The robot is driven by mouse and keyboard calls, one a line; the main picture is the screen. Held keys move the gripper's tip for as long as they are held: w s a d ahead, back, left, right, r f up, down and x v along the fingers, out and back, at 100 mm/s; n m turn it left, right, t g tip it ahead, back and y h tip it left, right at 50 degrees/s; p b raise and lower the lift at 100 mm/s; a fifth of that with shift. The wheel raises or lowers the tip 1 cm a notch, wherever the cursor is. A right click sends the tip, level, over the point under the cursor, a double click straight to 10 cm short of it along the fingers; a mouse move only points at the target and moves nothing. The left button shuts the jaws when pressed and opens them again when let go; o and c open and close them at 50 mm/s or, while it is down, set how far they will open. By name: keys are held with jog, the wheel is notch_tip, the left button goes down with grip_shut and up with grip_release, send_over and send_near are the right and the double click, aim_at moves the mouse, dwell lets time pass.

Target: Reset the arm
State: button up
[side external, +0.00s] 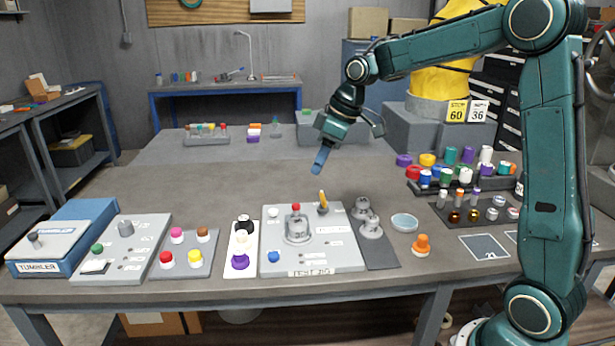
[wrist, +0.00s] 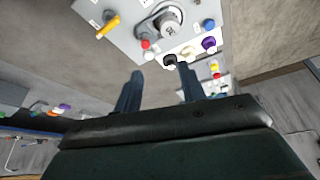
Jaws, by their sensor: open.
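My gripper (side external: 321,160) hangs in the air above the table, behind the test jig (side external: 340,258). It points down and a little to the left, touching nothing. In the wrist view my gripper (wrist: 160,75) shows two blue fingers spread apart with nothing between them. The test jig also shows at the top of the wrist view (wrist: 127,38), with its yellow lever (wrist: 108,28), red knob and grey round part.
The table front holds a blue tumbler box (side external: 62,245), a grey control box (side external: 120,250), a knob panel (side external: 186,262), a pale dish (side external: 404,222) and an orange knob (side external: 421,245). Racks of coloured caps (side external: 460,175) stand at right. The table's middle left is clear.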

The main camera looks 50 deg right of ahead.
jog(key=s+a+r+m+h, duration=0.1)
jog(key=s+a+r, duration=0.2)
jog(key=s, duration=0.4)
jog(key=s+a+r+m, duration=0.2)
jog(key=s+a, duration=0.2)
jog(key=s, duration=0.4)
jog(key=s+f+m+t, duration=0.1)
jog(key=s+f+m, duration=0.1)
jog(key=s, duration=1)
jog(key=shift+s+a+f+t+h, duration=0.35)
jog(key=shift+a+f+h, duration=0.1)
jog(key=shift+f, duration=0.1)
